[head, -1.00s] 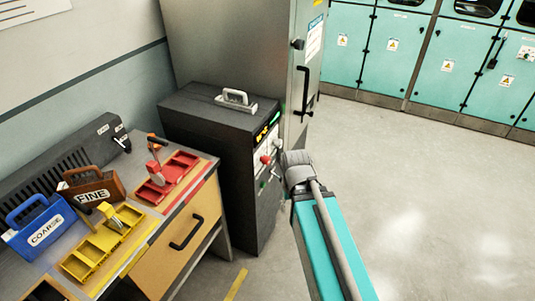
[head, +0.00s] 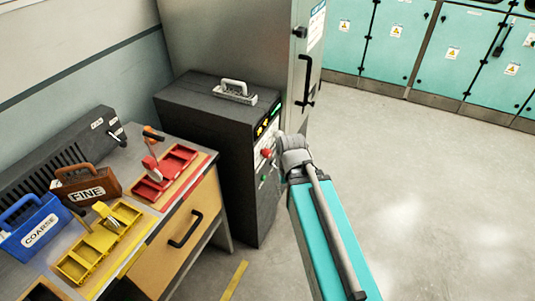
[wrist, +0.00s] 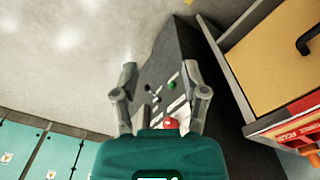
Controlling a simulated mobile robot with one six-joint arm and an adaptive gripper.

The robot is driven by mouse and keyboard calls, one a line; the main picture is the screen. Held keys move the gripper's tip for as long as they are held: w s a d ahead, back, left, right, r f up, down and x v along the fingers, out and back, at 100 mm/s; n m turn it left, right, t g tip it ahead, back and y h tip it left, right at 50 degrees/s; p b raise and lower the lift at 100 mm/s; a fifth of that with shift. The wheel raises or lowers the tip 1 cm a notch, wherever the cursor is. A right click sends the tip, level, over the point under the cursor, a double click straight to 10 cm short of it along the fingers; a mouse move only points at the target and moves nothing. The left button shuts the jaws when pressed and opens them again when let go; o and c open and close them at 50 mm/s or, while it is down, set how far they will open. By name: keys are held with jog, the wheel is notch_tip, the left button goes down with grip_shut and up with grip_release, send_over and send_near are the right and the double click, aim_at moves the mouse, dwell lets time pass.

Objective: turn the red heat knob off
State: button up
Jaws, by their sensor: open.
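The red heat knob (head: 266,153) is on the front panel of a dark grey cabinet (head: 205,145) in the head view. In the wrist view the red knob (wrist: 171,123) shows low between the finger bases, partly hidden by my gripper's body. My gripper (head: 293,150) is just right of the knob in the head view, in front of the panel. In the wrist view my gripper (wrist: 160,75) has its fingers spread apart with nothing held. I cannot tell whether any part touches the panel. A green knob (wrist: 172,85) also sits between the fingers.
A bench with a red tray (head: 165,175), a yellow tray (head: 98,243) and brown and blue carriers (head: 86,185) stands left of the cabinet. A tall metal locker (head: 235,50) is behind it. Open floor (head: 410,200) lies to the right.

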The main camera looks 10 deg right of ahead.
jog(key=shift+a, duration=0.2)
jog(key=o, duration=0.3)
jog(key=shift+o, duration=0.9)
jog(key=shift+w+a+f, duration=0.1)
jog(key=shift+f, duration=0.1)
jog(key=w+f+m+t+y+b, duration=0.3)
jog(key=w+f+m+y+b, duration=0.3)
jog(key=w+f+y+b, duration=0.8)
jog(key=w+d+r+m+t+b, duration=0.3)
jog(key=w+d+m+t+b, duration=0.3)
jog(key=d+b, duration=0.4)
jog(key=w+t+b, duration=0.1)
jog(key=b, duration=0.5)
jog(key=shift+d+y, duration=0.3)
jog(key=shift+y, duration=0.1)
